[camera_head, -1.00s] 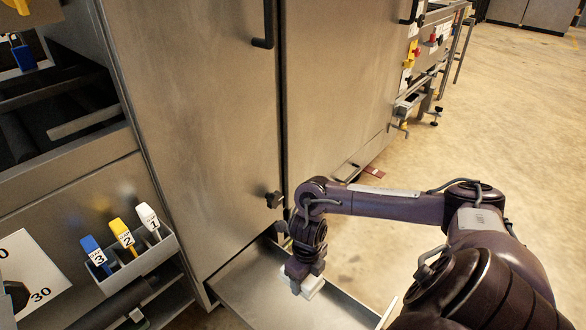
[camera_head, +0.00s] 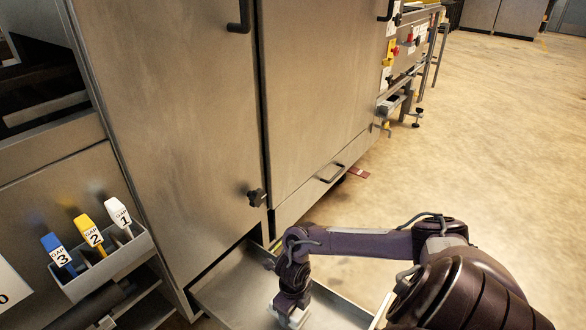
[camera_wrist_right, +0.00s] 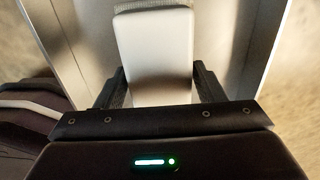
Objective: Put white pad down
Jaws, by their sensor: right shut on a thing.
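My right gripper (camera_head: 288,306) is at the lower middle of the head view, over the open metal tray (camera_head: 235,280). It is shut on the white pad (camera_head: 296,318), which shows only in part below the fingers. In the right wrist view the white pad (camera_wrist_right: 153,55) lies between the two dark fingers (camera_wrist_right: 160,88), with the tray walls (camera_wrist_right: 255,50) on both sides. I cannot tell whether the pad touches the tray floor. My left gripper is not in view.
A large steel cabinet (camera_head: 165,130) with black handles stands behind the tray. A holder (camera_head: 125,256) with blue, yellow and white numbered tools hangs at the left. A black knob (camera_head: 256,197) sticks out above the tray. Open floor (camera_head: 480,150) lies to the right.

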